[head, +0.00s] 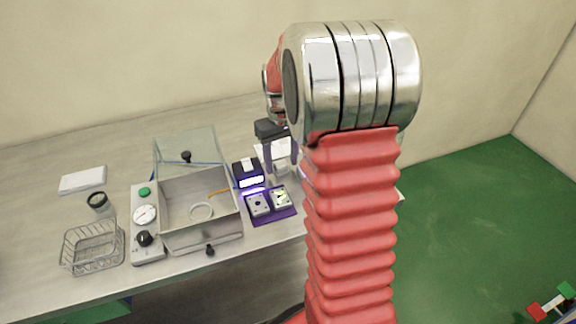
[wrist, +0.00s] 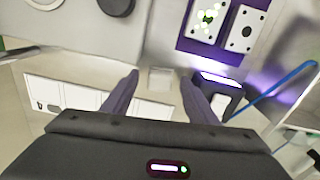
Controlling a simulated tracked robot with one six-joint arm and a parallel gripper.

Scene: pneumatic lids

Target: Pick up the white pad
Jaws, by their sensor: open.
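A small white block (wrist: 160,78), which looks like the white pad, lies on the bench between my fingertips in the wrist view. I see a gap on both sides of it. My gripper (wrist: 159,82) is open, points down at the bench and holds nothing. In the head view my gripper (head: 279,158) is right of the dark lamp-lit device, partly hidden by my arm. A larger flat white slab (head: 82,180) lies at the far left of the bench, well away from my gripper.
The dark device (wrist: 215,90) with a lit strip stands close to one finger. A purple mat (head: 272,216) holds two white tiles. The open clear-lidded box (head: 200,232), gauge panel (head: 146,220) and wire basket (head: 92,250) are left.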

